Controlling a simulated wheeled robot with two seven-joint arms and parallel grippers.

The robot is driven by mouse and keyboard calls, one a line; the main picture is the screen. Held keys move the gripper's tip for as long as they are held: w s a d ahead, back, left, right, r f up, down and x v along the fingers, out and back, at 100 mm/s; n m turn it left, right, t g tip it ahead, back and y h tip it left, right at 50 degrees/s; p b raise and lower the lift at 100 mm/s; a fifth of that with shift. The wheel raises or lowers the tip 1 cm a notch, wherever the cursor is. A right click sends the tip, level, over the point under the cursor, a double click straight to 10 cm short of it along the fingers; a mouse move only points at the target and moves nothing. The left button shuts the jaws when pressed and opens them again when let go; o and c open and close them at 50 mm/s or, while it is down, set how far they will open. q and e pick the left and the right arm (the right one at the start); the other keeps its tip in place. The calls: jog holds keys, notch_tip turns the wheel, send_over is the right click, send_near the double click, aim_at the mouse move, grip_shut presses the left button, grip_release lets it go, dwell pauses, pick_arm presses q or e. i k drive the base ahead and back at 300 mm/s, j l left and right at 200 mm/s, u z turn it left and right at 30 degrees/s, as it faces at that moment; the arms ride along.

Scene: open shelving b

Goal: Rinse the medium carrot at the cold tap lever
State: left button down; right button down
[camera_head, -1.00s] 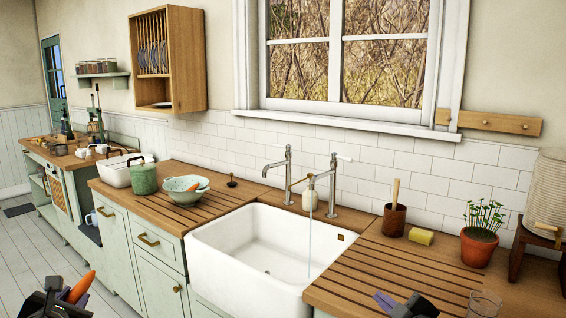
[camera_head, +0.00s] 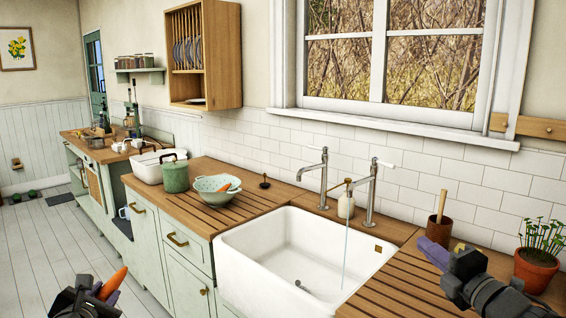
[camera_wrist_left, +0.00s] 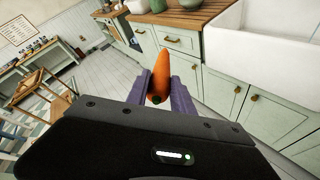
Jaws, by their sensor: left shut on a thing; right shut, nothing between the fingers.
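An orange carrot (camera_head: 113,283) is held in my left gripper (camera_head: 100,292), low at the left in the head view. The left wrist view shows the carrot (camera_wrist_left: 161,72) between the purple fingers (camera_wrist_left: 160,95), in front of the green cabinets and apart from the sink. My right gripper (camera_head: 436,253) is shut and empty above the right drainboard. Two chrome taps, a left one (camera_head: 324,178) and a right one (camera_head: 371,195), stand behind the white sink (camera_head: 262,278). Each has a pale lever. A thin water stream (camera_head: 345,258) falls from the right tap into the sink.
A pale green colander (camera_head: 212,197) holding something orange stands on the left drainboard beside a green canister (camera_head: 174,177). A soap bottle (camera_head: 346,206) stands between the taps. A brown pot (camera_head: 438,229) and a potted plant (camera_head: 537,268) stand at right. The sink interior looks clear.

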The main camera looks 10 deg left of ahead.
aim_at(375, 160)
jog(key=i, duration=1.25)
